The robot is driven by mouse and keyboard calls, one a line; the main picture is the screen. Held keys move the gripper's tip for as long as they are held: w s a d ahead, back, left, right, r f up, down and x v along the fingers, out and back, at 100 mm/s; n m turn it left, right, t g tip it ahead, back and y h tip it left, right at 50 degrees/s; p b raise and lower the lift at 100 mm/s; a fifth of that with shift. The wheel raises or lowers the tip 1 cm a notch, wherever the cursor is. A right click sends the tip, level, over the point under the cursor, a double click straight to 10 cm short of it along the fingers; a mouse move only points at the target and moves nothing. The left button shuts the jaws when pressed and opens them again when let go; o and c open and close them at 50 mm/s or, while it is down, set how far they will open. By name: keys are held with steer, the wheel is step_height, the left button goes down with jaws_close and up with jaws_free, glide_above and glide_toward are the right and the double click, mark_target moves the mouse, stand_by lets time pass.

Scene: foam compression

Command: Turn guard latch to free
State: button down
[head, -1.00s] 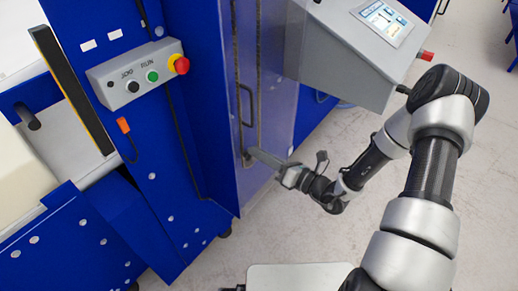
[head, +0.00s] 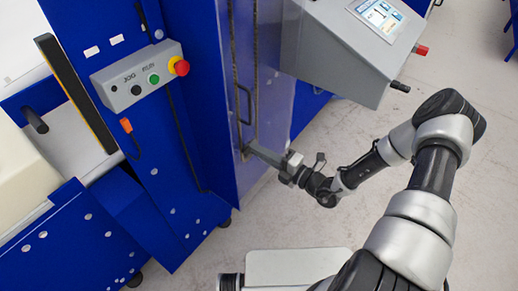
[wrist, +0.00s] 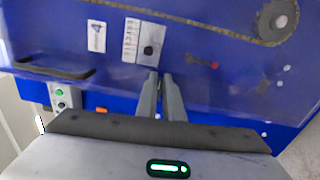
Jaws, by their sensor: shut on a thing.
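My gripper (head: 248,147) reaches the clear guard door (head: 273,75) of the blue machine, just below the door's dark handle (head: 243,104). In the wrist view the two grey fingers (wrist: 160,76) are close together, with their tips at the guard face just below a pale marked plate (wrist: 145,40) with a black knob (wrist: 148,50). The fingers are shut on a small part, which I take to be the guard latch; it is mostly hidden by the fingertips, and its exact angle cannot be told. A small red part (wrist: 214,66) lies right of the fingers.
A grey button box (head: 141,76) with a red stop button (head: 179,66) is on the frame at left. A grey console with a screen (head: 378,18) stands behind my gripper. A chain and sprocket (wrist: 277,20) show in the wrist view.

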steer(key=shift+f+m, duration=0.1)
steer(key=shift+m, duration=0.4)
steer(key=c, duration=1.9)
jaws_free()
steer(key=v, duration=1.7)
steer(key=shift+s, duration=0.2)
steer(key=shift+d, duration=0.1)
